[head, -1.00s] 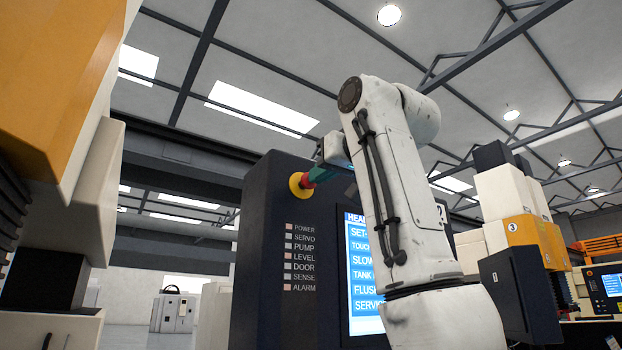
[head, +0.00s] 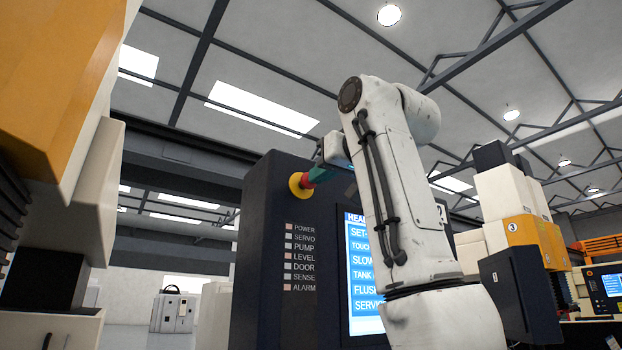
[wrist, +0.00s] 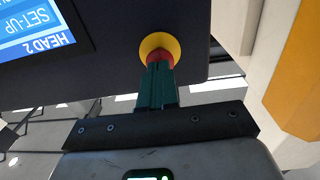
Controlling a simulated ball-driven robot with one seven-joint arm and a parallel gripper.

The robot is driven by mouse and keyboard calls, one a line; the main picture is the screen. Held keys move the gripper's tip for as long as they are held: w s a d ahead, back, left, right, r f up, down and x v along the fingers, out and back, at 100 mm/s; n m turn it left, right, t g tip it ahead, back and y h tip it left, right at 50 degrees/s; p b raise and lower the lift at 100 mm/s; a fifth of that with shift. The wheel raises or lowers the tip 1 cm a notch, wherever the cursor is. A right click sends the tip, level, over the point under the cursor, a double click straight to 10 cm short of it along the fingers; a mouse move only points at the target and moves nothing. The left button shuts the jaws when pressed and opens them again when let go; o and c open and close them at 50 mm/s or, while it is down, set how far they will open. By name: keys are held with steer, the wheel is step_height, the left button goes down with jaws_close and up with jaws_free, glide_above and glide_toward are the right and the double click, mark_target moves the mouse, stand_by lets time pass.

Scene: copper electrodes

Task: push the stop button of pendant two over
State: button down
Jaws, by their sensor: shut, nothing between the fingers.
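The pendant (head: 262,255) is a dark upright cabinet with a lit blue and white screen (head: 364,285), partly hidden by my arm. The wrist view shows the screen reading "HEAD 2" (wrist: 38,25). The stop button (head: 297,183) is red on a yellow collar, high on the pendant's face. It also shows in the wrist view (wrist: 160,57). My gripper (wrist: 160,70) has green fingers, shut and empty. Their tips are at the red button and appear to touch it, covering part of it. In the head view the fingers reach the button from the right.
Below the button is a column of labelled lamps, POWER to ALARM (head: 288,257). A cream and orange machine (head: 50,100) stands close at the left. More machines, one marked 3 (head: 515,228), stand at the right. Open floor (head: 125,338) shows behind, at the left.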

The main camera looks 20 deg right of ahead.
steer(key=shift+w+a, duration=0.15)
steer(key=shift+w, duration=0.55)
steer(key=shift+b+v, duration=1.05)
steer(key=shift+v, duration=0.95)
